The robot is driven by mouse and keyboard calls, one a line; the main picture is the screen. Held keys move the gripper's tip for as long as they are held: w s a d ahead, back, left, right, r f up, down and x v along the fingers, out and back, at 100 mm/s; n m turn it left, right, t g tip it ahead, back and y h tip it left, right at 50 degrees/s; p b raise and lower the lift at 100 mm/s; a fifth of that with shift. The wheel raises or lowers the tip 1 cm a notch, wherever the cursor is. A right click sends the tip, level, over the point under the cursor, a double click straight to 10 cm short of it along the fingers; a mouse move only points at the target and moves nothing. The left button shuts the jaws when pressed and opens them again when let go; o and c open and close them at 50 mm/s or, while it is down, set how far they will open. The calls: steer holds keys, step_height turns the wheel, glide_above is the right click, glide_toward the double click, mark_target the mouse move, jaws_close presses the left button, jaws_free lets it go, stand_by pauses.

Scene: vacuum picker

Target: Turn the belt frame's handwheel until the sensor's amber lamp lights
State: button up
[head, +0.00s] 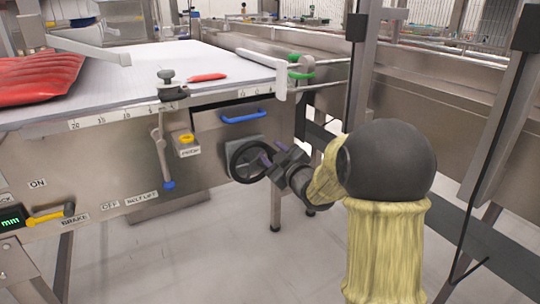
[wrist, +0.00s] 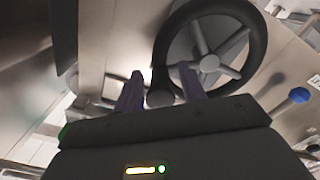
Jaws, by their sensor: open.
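The black handwheel (head: 237,150) is mounted on the front of the steel belt frame (head: 110,150), below a blue handle. In the wrist view the handwheel (wrist: 257,45) shows grey spokes and a hub. My gripper (head: 268,157) is at the right side of the wheel. In the wrist view my gripper (wrist: 160,76) has its two purple fingers apart, with the wheel's rim and a round grey knob (wrist: 160,98) between them. I cannot tell whether the fingers touch them. I cannot make out for certain the sensor or a lit amber lamp.
A yellow-capped box (head: 187,143) and a lever with a blue knob (head: 169,185) are left of the wheel. A yellow-handled brake lever (head: 50,216) is further left. Red packs (head: 40,77) lie on the white belt (head: 150,68).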

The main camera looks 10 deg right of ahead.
steer(key=shift+x, duration=0.85)
jaws_close()
